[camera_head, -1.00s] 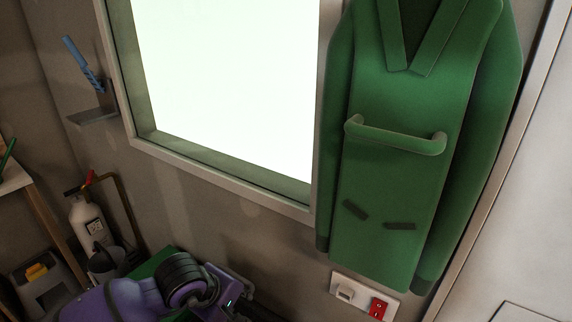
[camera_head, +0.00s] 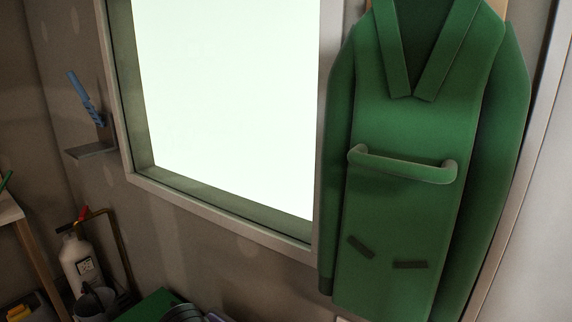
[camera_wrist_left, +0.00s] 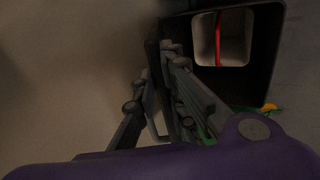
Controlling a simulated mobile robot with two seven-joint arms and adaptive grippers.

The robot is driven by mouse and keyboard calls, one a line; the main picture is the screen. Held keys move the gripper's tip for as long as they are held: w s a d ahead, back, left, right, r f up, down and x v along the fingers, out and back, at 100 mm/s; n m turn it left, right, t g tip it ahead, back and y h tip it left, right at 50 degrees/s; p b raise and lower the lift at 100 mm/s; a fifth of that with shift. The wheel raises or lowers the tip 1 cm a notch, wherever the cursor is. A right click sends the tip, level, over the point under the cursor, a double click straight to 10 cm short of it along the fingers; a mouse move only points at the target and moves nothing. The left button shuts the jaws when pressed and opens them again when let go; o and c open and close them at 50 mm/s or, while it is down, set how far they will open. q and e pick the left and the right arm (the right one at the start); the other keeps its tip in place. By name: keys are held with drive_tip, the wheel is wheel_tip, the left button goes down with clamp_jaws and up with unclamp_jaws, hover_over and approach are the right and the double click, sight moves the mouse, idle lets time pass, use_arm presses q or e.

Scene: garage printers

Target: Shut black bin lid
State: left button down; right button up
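The open black bin (camera_wrist_left: 270,82) is at the upper right of the left wrist view, seen from above, with a pale container (camera_wrist_left: 236,52) and a red strip inside it. My left gripper (camera_wrist_left: 160,66) is at the bin's left edge, its fingertips close together near a dark edge. I cannot tell whether that edge is the lid or the rim, or whether the fingers hold it. The lid is not clearly distinguishable. The bin does not show clearly in the head view. My right gripper is in neither view.
In the head view, a green coat (camera_head: 400,215) hangs right of a bright window (camera_head: 225,100). A small shelf (camera_head: 91,151), a white bottle (camera_head: 80,262) and a table edge (camera_head: 10,212) are at the left. Bare floor (camera_wrist_left: 60,70) shows at the left of the wrist view.

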use_arm(q)
drive_tip(key=shift+s+a+f+t+h+b, duration=0.25)
drive_tip(key=shift+s+a+f+b, duration=0.25)
drive_tip(key=shift+s+b, duration=0.15)
drive_tip(key=shift+s+a+f+t+h+b, duration=0.15)
drive_tip(key=shift+s+a+f+t+b, duration=0.1)
drive_tip(key=shift+s+a+f+b, duration=0.25)
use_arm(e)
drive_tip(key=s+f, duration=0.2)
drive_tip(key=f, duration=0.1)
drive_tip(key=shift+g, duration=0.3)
use_arm(q)
drive_tip(key=shift+s+d+r, duration=0.1)
drive_tip(key=shift+d, duration=0.1)
